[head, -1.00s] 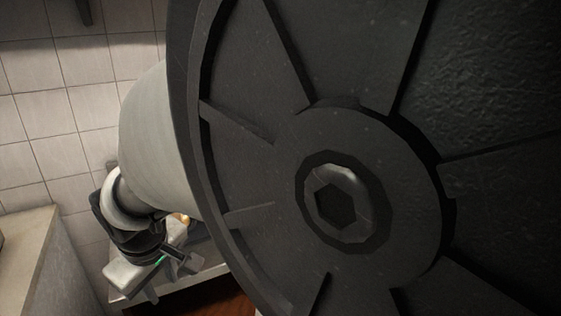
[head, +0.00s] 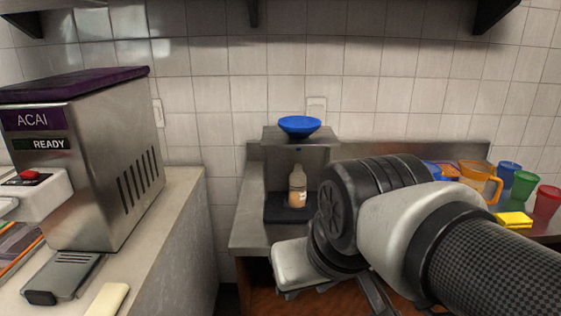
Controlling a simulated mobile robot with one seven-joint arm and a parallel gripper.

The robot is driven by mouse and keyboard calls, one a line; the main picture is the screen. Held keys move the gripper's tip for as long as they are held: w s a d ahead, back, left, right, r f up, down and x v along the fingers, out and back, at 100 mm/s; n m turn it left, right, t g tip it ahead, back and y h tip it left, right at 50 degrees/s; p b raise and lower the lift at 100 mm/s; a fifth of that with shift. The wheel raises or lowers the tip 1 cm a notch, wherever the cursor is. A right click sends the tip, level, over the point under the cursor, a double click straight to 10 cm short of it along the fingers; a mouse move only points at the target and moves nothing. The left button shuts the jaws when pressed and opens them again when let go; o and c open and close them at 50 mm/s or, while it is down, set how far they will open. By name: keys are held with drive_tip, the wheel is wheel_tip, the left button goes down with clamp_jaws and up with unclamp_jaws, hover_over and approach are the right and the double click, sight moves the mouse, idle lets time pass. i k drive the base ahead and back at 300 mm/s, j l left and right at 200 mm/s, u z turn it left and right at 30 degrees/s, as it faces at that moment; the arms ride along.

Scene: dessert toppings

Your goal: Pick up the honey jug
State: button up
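An amber jug with a handle (head: 483,180) stands toward the back right of the steel counter, partly behind my arm. A bottle with amber contents and a pale label (head: 297,187) stands upright in the open bay of a steel dispenser. I cannot tell for certain which one is the honey jug; the amber one has the jug shape. My gripper (head: 330,291) hangs low at the counter's front edge, apart from both. My arm hides most of it, so its opening and any contents do not show clearly.
A blue bowl (head: 299,126) sits on top of the steel dispenser (head: 273,165). Blue, green and red cups (head: 547,203) and a yellow sponge-like block (head: 513,220) are at right. An acai machine (head: 110,180) stands on the left counter (head: 170,240). A gap separates the counters.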

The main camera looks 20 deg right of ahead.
sight(476, 175)
drive_tip(key=k+z, duration=0.1)
drive_tip(key=z, duration=1.4)
drive_tip(key=j+z, duration=0.25)
drive_tip(key=j, duration=0.15)
drive_tip(key=k+j+z, duration=0.25)
drive_tip(key=i+j+u, duration=0.1)
drive_tip(key=u, duration=1.15)
drive_tip(key=z, duration=1.25)
